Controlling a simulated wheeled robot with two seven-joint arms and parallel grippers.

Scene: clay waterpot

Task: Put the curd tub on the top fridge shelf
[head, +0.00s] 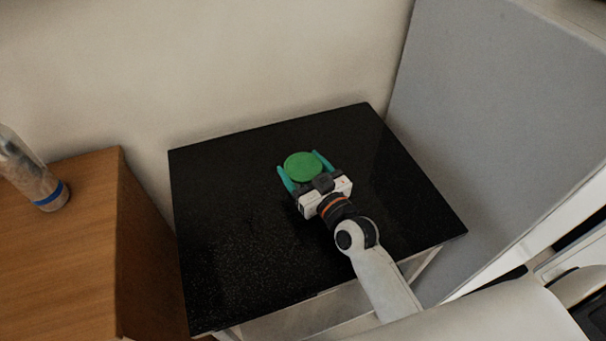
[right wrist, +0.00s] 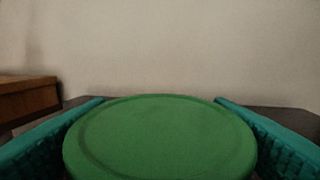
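The curd tub (head: 303,167) shows as a round green lid, seen from above over the black tabletop. Its sides and base are hidden, so I cannot tell whether it rests on the top. My right gripper (head: 299,166) has one teal finger on each side of the tub. My left gripper is not in view. No open fridge shelf shows.
The black tabletop (head: 230,230) is otherwise bare. A wooden cabinet (head: 65,250) stands at the left with a clear, blue-banded bottle (head: 35,180) on it. A grey panel (head: 500,120) rises close on the right. A wall stands behind.

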